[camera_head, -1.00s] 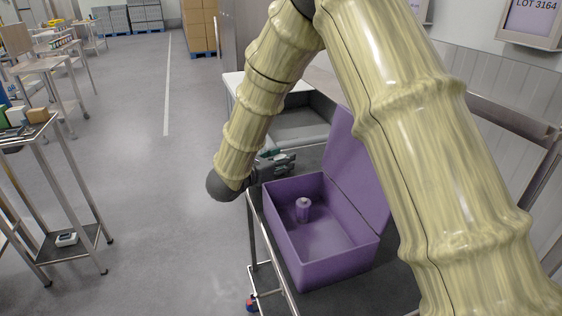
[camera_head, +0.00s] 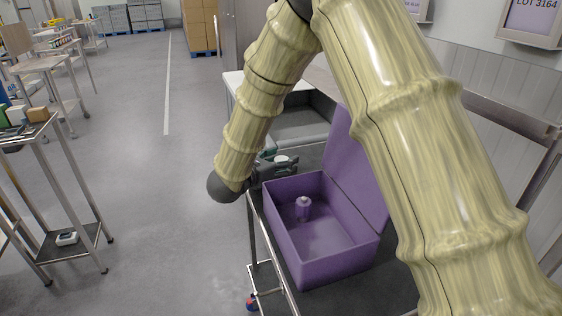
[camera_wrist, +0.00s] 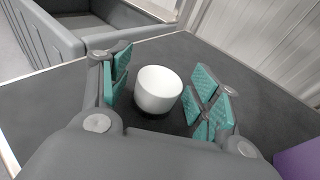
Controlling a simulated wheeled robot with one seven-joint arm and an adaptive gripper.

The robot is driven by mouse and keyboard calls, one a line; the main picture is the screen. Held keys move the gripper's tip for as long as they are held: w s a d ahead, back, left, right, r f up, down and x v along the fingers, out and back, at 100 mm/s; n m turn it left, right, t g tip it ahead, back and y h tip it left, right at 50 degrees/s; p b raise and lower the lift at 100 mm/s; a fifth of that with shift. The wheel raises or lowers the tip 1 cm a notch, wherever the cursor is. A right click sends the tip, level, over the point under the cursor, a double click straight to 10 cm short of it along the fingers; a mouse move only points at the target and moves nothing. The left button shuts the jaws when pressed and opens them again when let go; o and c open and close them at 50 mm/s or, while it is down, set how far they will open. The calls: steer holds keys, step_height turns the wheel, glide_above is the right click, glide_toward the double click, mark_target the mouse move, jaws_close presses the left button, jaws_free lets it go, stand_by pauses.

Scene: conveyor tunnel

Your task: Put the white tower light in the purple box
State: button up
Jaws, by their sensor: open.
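A white, round-topped thing (camera_wrist: 158,90), likely the white tower light, stands on the dark cart top between my finger pads in the wrist view. Only its pale upper part shows clearly. My gripper (camera_wrist: 165,92) is open around it, with teal pads on both sides and gaps visible. In the head view my gripper (camera_head: 280,164) is low over the cart, just beyond the purple box, partly hidden by my arm. The purple box (camera_head: 330,271) stands on the cart with its lid raised. A small purple cylindrical item (camera_head: 303,208) stands inside it.
A grey bin (camera_head: 300,128) lies beyond my gripper; its wall (camera_wrist: 55,40) shows at upper left in the wrist view. The box's edge (camera_wrist: 302,158) is at lower right there. The box floor has free room around the purple item.

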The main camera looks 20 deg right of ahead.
steer(key=b+v, duration=0.1)
steer(key=v, duration=1.1)
steer(key=shift+r, duration=0.1)
